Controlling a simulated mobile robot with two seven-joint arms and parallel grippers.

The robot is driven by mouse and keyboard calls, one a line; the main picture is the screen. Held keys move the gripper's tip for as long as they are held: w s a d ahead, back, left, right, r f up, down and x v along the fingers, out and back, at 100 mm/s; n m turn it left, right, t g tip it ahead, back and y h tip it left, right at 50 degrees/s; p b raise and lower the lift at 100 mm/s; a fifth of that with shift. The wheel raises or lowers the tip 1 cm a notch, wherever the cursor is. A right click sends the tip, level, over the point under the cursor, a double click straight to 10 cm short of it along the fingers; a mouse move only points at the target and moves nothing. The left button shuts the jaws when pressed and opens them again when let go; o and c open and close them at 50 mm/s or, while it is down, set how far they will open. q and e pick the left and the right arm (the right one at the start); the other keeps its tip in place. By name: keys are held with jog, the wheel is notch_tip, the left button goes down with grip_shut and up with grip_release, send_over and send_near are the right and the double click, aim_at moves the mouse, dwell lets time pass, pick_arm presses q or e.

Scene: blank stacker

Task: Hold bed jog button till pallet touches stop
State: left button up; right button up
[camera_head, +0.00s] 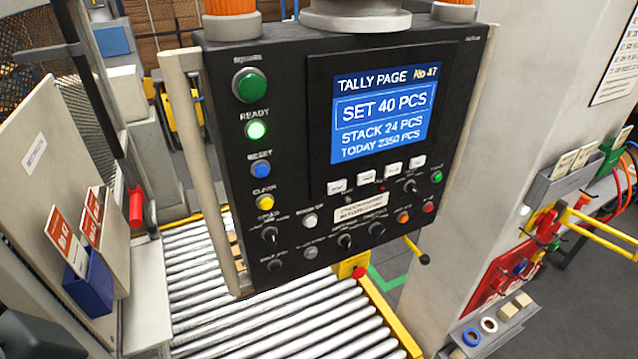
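A black control panel (300,200) hangs in the middle with buttons, knobs and a lit screen (381,114) reading SET 40 PCS, STACK 24 PCS. Its left column has a green button (249,85), a lit green READY lamp (257,130), a blue button (260,170) and a yellow one (263,202). A white button (310,220) and a grey button (311,253) sit lower. The small labels are too blurred to tell which is bed jog. The roller bed (270,325) runs below, partly hidden by the panel. I cannot make out a pallet or stop.
A pale handle bar (196,160) runs along the panel's left side. A blue card holder (88,285) stands at left, with a red-ended lever (136,208) beside it. A grey column (490,170) stands at right. A yellow rail (385,310) edges the rollers.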

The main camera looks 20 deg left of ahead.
pick_arm(q)
jog(key=c, duration=0.7)
grip_shut()
dwell(1.1)
